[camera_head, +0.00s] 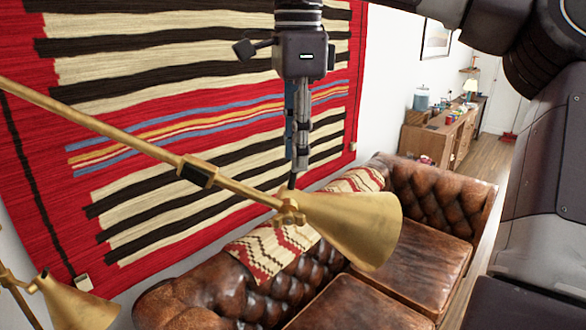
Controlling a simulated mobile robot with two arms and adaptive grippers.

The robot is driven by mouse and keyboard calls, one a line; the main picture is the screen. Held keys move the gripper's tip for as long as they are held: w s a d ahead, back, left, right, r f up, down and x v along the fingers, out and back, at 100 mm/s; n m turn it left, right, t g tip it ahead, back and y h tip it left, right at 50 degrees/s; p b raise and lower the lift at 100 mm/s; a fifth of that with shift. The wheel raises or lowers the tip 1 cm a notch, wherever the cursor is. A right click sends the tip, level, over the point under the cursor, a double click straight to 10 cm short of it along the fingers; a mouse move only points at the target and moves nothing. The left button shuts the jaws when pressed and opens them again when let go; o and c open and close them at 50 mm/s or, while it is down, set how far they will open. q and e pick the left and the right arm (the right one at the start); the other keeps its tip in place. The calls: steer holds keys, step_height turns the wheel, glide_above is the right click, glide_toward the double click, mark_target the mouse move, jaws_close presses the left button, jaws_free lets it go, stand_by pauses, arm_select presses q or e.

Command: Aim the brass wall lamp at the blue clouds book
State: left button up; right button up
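The brass wall lamp (352,224) has a long brass arm (120,133) coming in from the left edge. Its cone shade opens toward the lower right, over the sofa. A joint with a small knob (290,207) links arm and shade. My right gripper (293,178) points down from the top, its tips just above this joint in the picture. Its fingers look close together, but I cannot tell whether they are shut or touch the lamp. A second brass shade (73,303) is at the lower left. I cannot make out a blue clouds book. My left gripper is not in view.
A brown leather sofa (420,258) with a patterned throw (275,250) stands below the lamp. A red striped rug (190,60) hangs on the wall behind. A wooden sideboard (430,140) with small objects stands farther back.

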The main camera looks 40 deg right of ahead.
steer(key=shift+w+f+p, duration=0.1)
steer(key=shift+f+p, duration=0.3)
steer(key=shift+f, duration=1.75)
jaws_close()
